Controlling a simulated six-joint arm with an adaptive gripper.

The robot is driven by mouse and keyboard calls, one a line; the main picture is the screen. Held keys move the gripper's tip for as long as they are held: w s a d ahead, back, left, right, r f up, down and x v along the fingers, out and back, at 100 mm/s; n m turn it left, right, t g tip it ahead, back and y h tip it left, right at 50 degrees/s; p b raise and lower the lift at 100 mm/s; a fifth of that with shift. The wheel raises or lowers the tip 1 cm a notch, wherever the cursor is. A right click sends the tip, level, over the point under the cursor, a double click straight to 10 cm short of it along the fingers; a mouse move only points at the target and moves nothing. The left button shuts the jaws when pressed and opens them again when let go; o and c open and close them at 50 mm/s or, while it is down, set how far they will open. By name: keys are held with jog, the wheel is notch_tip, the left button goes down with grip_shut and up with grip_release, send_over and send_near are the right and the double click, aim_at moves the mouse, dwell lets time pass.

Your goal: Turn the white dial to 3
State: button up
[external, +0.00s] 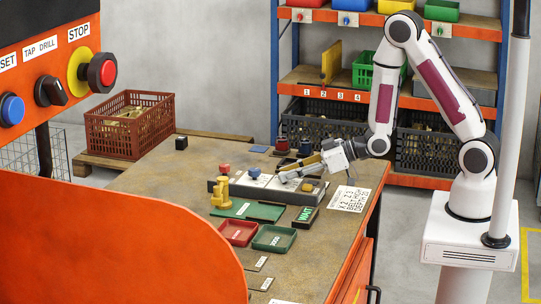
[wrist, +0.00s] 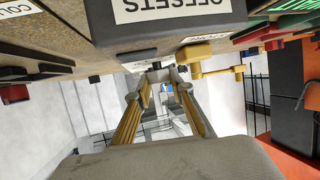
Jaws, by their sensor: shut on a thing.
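A long grey control box (external: 232,187) stands on the bench with a red dial (external: 225,168) and a blue dial (external: 254,172) on top. The white dial (external: 285,177) is to the right of the blue one, partly hidden by my gripper (external: 294,172). My gripper reaches in from the right, tilted low, with its fingers shut on the white dial. In the wrist view the fingertips (wrist: 158,76) close on a small pale-grey part beside the box labelled OFFSETS (wrist: 150,38). The dial's pointer and numbers cannot be read.
A yellow fixture (external: 220,194) stands in front of the box on the left. A red tray (external: 238,232) and a green tray (external: 274,238) lie nearer.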

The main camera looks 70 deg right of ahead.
jog(key=shift+a+m+h, duration=0.2)
jog(key=shift+m+h, duration=0.7)
jog(key=shift+h, duration=0.1)
jog(key=shift+m+t+h, duration=0.3)
jog(key=shift+m+h, duration=0.3)
jog(key=shift+h, duration=0.1)
jog(key=o, duration=1.1)
jog(key=shift+r, duration=0.1)
notch_tip(320, 180, up, 10)
dwell(0.6)
